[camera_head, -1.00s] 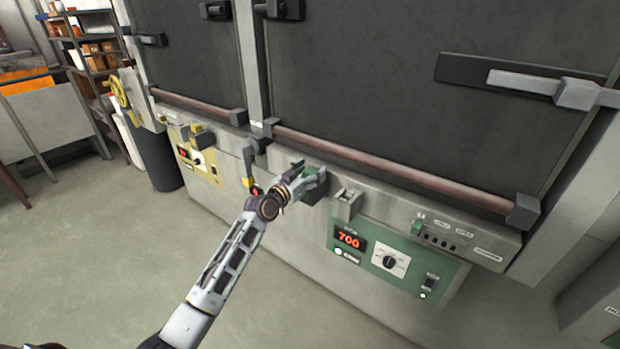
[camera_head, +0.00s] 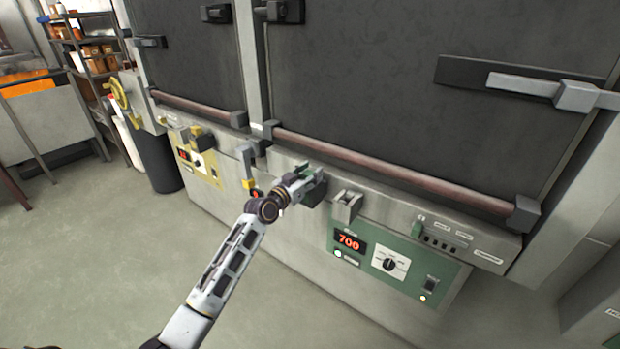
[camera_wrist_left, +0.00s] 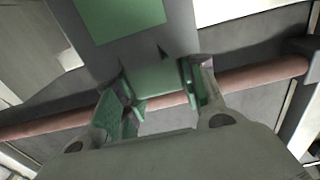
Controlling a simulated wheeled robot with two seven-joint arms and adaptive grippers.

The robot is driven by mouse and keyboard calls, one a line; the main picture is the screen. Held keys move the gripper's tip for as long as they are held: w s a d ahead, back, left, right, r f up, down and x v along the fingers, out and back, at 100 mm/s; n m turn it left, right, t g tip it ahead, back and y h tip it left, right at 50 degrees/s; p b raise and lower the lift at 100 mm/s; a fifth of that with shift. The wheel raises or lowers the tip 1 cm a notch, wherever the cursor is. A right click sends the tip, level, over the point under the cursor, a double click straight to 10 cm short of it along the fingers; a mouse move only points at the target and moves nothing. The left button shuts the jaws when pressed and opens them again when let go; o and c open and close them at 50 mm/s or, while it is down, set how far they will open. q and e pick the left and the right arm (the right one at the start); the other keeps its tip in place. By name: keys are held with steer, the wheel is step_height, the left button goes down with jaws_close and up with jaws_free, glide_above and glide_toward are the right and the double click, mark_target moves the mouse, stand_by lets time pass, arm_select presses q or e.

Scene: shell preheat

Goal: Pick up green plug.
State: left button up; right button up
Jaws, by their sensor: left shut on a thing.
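The green plug (camera_wrist_left: 122,14) shows in the left wrist view as a grey block with a green face, with a narrower green part reaching down between my fingers. My left gripper (camera_wrist_left: 158,95) is shut on that part, one finger on each side. In the head view my left gripper (camera_head: 294,188) is at the front of the furnace ledge, left of the green control panel (camera_head: 385,262). There the plug is mostly hidden by the gripper; a little green shows by the fingers. I cannot tell whether the plug touches the ledge. My right gripper is not in view.
A grey bracket (camera_head: 346,205) stands out from the ledge right of my gripper. A hanging grey and yellow piece (camera_head: 247,168) is close on the left. A long reddish bar (camera_head: 400,170) runs above, under the dark furnace door (camera_head: 400,90). The floor (camera_head: 90,270) is open.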

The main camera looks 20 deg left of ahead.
arm_select(q)
steer(key=shift+r, duration=0.1)
step_height(320, 180, up, 8)
steer(key=shift+f+p, duration=0.1)
steer(key=shift+p, duration=0.2)
steer(key=shift+r, duration=1)
